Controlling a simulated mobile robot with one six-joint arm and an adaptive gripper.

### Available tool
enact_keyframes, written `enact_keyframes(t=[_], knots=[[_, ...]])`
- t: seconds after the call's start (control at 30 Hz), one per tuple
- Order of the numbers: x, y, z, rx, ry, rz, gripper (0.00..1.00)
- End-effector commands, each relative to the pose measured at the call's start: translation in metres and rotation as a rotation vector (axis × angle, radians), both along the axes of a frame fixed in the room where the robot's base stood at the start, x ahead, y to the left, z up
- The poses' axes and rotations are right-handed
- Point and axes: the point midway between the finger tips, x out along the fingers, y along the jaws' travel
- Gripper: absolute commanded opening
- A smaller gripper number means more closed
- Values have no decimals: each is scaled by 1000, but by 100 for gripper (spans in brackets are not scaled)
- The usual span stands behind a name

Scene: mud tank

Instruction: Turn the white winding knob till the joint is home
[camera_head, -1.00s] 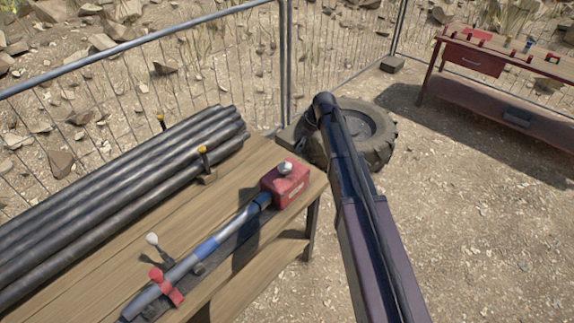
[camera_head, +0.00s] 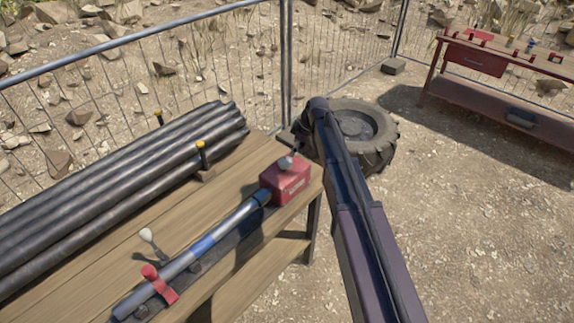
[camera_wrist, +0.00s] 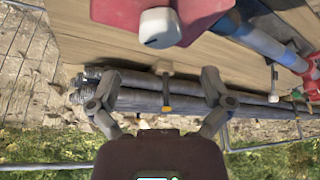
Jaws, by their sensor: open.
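The white winding knob (camera_head: 285,163) stands on top of a red box (camera_head: 287,181) at the right end of a blue-and-grey jointed pipe (camera_head: 213,236) on the wooden bench. In the wrist view the white knob (camera_wrist: 158,27) is at the top, against the red box (camera_wrist: 180,10). My gripper (camera_wrist: 161,82) is open, its two fingers spread wide with nothing between them. The knob lies beyond the fingertips, apart from them in that picture.
A lever with a white ball (camera_head: 146,234) and a red clamp (camera_head: 160,284) stand along the pipe. Dark pipes (camera_head: 120,200) lie stacked at the bench's back, held by yellow-topped posts (camera_head: 201,152). A tyre (camera_head: 362,135) and wire fence lie beyond. Open ground is at right.

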Motion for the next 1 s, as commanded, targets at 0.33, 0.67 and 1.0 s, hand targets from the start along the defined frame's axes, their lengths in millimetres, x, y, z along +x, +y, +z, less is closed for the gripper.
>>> enact_keyframes(t=[0.33,0.67,1.0], knots=[[2,11,-30,0,0,-1,100],[4,20,-55,0,-1,0,100],[5,27,-70,0,0,-2,100]])
